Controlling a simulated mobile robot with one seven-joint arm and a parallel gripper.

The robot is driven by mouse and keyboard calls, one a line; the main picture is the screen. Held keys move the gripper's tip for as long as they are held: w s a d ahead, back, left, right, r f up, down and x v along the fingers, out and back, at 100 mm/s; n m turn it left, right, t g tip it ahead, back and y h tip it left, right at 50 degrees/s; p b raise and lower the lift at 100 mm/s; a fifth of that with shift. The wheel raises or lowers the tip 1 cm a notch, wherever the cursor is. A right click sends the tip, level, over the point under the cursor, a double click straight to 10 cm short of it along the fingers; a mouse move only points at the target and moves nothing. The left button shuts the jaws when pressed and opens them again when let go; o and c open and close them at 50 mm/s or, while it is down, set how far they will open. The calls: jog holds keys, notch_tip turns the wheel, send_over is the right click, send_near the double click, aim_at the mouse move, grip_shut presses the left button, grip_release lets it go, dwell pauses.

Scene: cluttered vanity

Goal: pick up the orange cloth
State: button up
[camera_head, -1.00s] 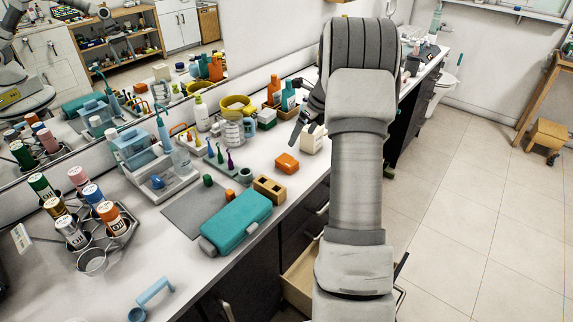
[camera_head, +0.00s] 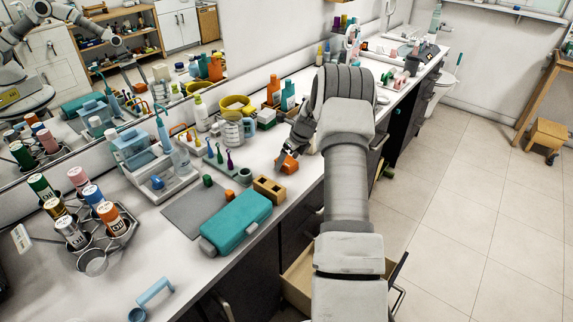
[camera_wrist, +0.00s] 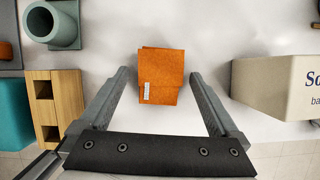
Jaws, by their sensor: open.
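The orange cloth (camera_wrist: 161,78) is a small folded bundle with a white tag, lying on the white counter. In the wrist view it sits between and just beyond the fingertips of my gripper (camera_wrist: 160,75), which is open and empty, with a gap on each side. In the head view the cloth (camera_head: 287,165) lies near the counter's front edge, partly hidden by my gripper (camera_head: 284,158) coming in from above and behind. I cannot tell the exact height of the fingers over the counter.
A wooden block with square holes (camera_wrist: 53,103) stands left of the cloth, and a pale labelled box (camera_wrist: 277,86) stands to the right. A grey-green cup (camera_wrist: 50,25) is at the upper left. A teal case (camera_head: 236,222) lies nearer. An open drawer (camera_head: 300,275) juts out below.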

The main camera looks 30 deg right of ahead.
aim_at(291, 161)
jog(key=shift+f, duration=0.1)
jog(key=c, duration=1.4)
jog(key=shift+c, duration=0.2)
jog(key=shift+r, duration=0.5)
jog(key=r, duration=0.2)
jog(key=d+r, duration=0.1)
jog(key=shift+r, duration=0.35)
jog(key=s+d+r, duration=0.1)
jog(key=d+r, duration=0.5)
jog(key=d, duration=0.4)
jog(key=shift+d+r, duration=0.15)
jog(key=shift+d, duration=0.15)
